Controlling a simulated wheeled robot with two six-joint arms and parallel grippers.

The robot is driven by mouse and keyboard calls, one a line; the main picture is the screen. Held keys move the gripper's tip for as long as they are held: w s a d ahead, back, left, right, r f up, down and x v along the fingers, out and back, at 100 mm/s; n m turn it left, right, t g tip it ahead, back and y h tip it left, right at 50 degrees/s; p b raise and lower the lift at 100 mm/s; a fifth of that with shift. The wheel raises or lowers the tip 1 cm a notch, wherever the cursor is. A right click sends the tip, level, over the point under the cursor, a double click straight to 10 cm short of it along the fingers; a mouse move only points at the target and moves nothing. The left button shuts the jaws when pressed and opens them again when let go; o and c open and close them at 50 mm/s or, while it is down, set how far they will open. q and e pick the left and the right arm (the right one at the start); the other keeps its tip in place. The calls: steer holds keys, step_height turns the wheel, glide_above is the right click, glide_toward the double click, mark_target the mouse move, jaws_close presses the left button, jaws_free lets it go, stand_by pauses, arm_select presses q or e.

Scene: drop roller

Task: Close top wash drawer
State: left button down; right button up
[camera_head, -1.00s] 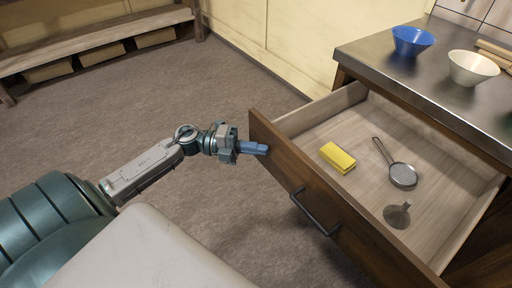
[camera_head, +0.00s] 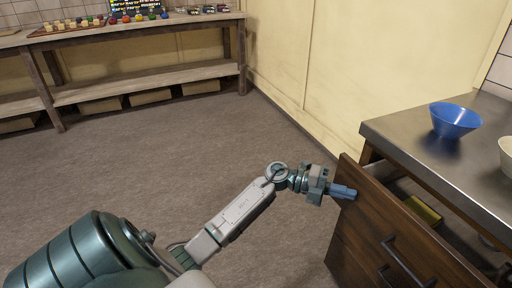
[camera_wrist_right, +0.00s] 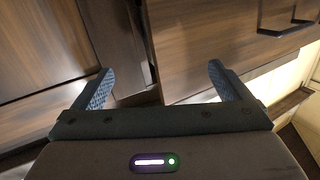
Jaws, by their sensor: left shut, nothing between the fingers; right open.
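The top drawer (camera_head: 372,198) has a dark wood front and a dark bar handle (camera_head: 403,262). In the head view it stands partly open at the right, with a gap between its front and the counter. A yellow sponge (camera_head: 422,210) lies inside; the rest of the inside is mostly hidden. My left gripper (camera_head: 343,192) is shut and empty, its blue fingertips against or very near the left end of the drawer front. My right gripper (camera_wrist_right: 162,85) is open and empty in the right wrist view, facing wooden cabinet fronts.
A metal counter (camera_head: 400,135) above the drawer bears a blue bowl (camera_head: 455,120) and a pale bowl (camera_head: 506,153). A wooden bench (camera_head: 150,90) with goods on top stands at the far wall. The floor (camera_head: 170,150) between is clear.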

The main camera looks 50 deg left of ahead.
arm_select(q)
steer(key=w+d, duration=0.1)
steer(key=w, duration=0.3)
steer(key=w+d, duration=0.1)
steer(key=w, duration=0.2)
steer(key=shift+w+d+b, duration=0.1)
steer(key=shift+d+b, duration=0.2)
steer(key=shift+d, duration=0.05)
steer(key=shift+w+r, duration=0.1)
steer(key=shift+r, duration=0.05)
arm_select(e)
steer(key=r+t, duration=0.2)
steer(key=r, duration=0.2)
steer(key=shift+w+r+t, duration=0.3)
steer(key=shift+t, duration=0.1)
arm_select(q)
steer(key=shift+r, duration=0.1)
steer(key=shift+a, duration=0.1)
arm_select(e)
steer(key=shift+d, duration=0.1)
